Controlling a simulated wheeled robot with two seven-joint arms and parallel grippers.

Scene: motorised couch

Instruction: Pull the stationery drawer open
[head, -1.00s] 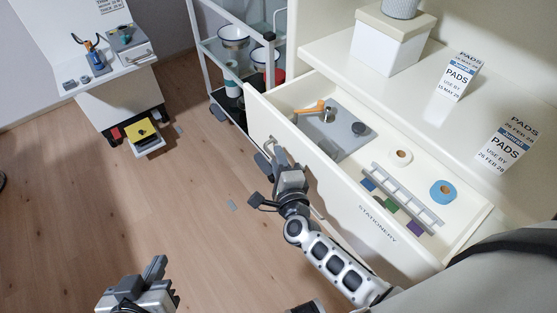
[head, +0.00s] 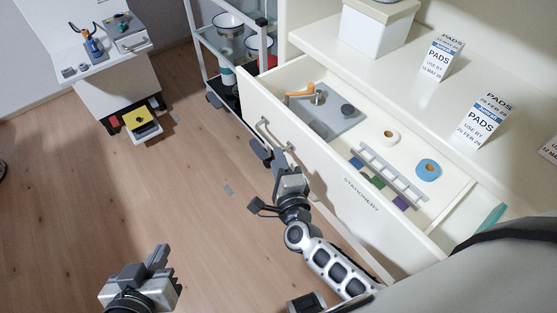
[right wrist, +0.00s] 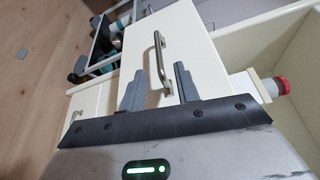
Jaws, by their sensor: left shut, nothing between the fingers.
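The stationery drawer (head: 361,197) is pulled out of the white cabinet, with its lettered front facing the floor area. Its metal bar handle (head: 264,130) is on the left part of the front, and shows in the right wrist view (right wrist: 158,60) just ahead of the fingers. My right gripper (head: 271,160) is just off the handle. Its fingers are apart with nothing between them in the right wrist view (right wrist: 160,88). My left gripper (head: 161,255) is shut and empty over the floor at the lower left, far from the drawer.
A trolley (head: 205,75) stands behind the drawer's left end. A small white bench (head: 120,85) is at far left.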

